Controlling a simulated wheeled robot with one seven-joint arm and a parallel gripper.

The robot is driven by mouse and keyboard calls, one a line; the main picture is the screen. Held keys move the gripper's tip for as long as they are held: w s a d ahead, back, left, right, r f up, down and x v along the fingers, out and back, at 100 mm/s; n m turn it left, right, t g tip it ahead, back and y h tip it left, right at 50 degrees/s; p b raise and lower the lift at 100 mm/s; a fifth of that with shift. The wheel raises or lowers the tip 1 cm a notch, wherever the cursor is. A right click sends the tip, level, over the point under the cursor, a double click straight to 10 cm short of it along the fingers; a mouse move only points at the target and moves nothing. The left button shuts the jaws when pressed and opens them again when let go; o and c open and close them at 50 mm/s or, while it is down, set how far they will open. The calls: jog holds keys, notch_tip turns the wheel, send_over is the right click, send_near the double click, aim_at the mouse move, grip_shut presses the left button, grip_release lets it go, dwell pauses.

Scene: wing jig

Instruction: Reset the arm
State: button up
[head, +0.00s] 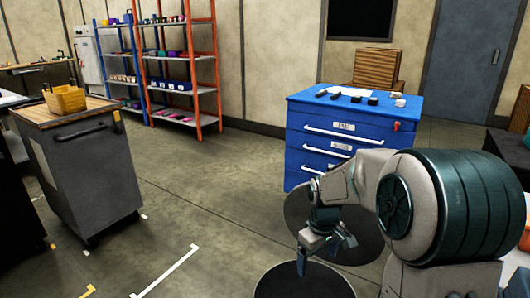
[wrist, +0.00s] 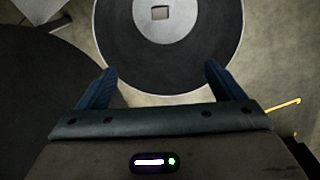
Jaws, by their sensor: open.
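My gripper (head: 326,246) hangs at the end of my bent arm on the right side of the head view, with its fingers pointing down. In the wrist view my gripper (wrist: 160,85) has its two blue fingers spread wide apart. Nothing is between them. Below it the wrist view shows grey floor and dark round shapes.
A blue drawer cabinet (head: 300,120) with small items on top stands behind my arm. A grey cart (head: 85,165) with a yellow bin (head: 65,100) stands at left. Orange shelves (head: 180,70) and blue shelves (head: 120,62) line the wall. The middle floor (head: 215,190) is clear.

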jog(key=s+r+m+t+p, duration=0.1)
jog(key=s+r+m+p, duration=0.1)
jog(key=s+r+p, duration=0.4)
jog(key=s+r+m+p, duration=0.2)
jog(key=s+r+p, duration=0.5)
jog(key=r, duration=0.6)
jog(key=s+r+m+t+p, duration=0.1)
jog(key=s+r+m+p, duration=0.1)
jog(key=s+r+p, duration=0.4)
notch_tip(320, 180, up, 4)
jog(key=shift+s+a+f+m+t+p, duration=0.15)
jog(key=shift+s+m+t+p, duration=0.15)
jog(key=shift+p, duration=0.45)
